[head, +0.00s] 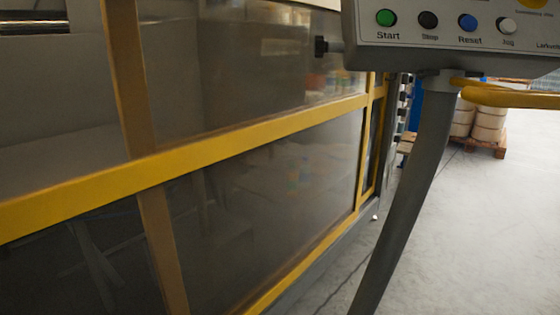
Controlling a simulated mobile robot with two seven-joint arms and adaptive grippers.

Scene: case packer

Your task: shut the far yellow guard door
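A yellow-framed guard with dark see-through panes (270,185) runs from the left edge towards the middle of the head view. Its yellow middle rail (240,136) slopes up to the right and meets a narrow upright section (372,150) at the far end. A yellow bar (510,97) juts in from the right edge behind the control panel's post. I cannot tell whether this bar belongs to the far guard door, or how that door stands. Neither of my grippers is in view.
A grey control panel (450,40) with Start, Stop, Reset and Jog buttons hangs at the upper right on a slanted grey post (415,190). The panel and post hide part of the far end. Pale drums (488,122) stand on a wooden pallet. Grey floor (490,230) is clear at right.

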